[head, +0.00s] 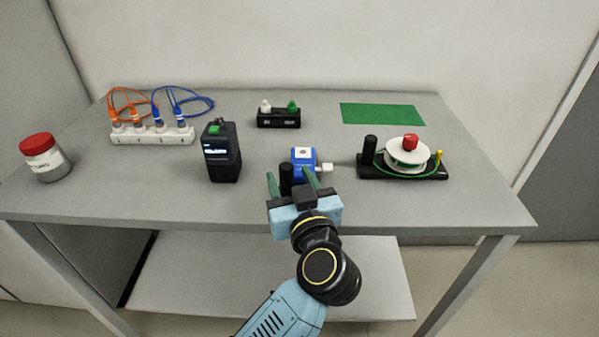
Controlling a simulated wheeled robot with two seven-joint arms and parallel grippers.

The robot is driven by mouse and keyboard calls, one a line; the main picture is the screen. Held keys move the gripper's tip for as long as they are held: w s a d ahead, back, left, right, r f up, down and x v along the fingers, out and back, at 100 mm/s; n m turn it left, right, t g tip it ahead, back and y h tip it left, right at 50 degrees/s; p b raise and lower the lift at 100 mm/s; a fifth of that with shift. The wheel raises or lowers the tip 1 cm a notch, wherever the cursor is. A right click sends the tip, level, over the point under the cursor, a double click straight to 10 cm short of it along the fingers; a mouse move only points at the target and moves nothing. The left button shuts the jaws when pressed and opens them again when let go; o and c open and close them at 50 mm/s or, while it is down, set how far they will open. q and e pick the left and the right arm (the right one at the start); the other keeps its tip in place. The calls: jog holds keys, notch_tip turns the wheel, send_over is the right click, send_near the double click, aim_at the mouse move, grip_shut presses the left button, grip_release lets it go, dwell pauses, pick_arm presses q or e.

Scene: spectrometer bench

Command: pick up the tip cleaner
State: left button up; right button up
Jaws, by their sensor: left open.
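My left gripper (292,182) is open at the front middle of the bench, its green fingers pointing away from me. A black upright cylinder (286,177) shows between the fingers; whether they touch it I cannot tell. Just behind is a blue block (303,157) with a white top patch and a white connector on its right side, partly hidden by the gripper. No label marks the tip cleaner, so I cannot tell for certain which thing it is. My right gripper is not in view.
A black base (436,172) with a white reel (408,153) stands right. A black box (221,152) stands left, a black holder (278,119) behind. A power strip (152,134), a red-lidded jar (46,158) and a green mat (382,114) lie farther out. The front right is clear.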

aim_at(288, 174)
pick_arm(q)
jog(key=shift+b+x, duration=0.4)
jog(key=shift+x, duration=1.4)
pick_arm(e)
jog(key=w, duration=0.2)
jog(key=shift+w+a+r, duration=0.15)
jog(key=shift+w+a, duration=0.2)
pick_arm(q)
jog(key=shift+c, duration=0.2)
grip_shut()
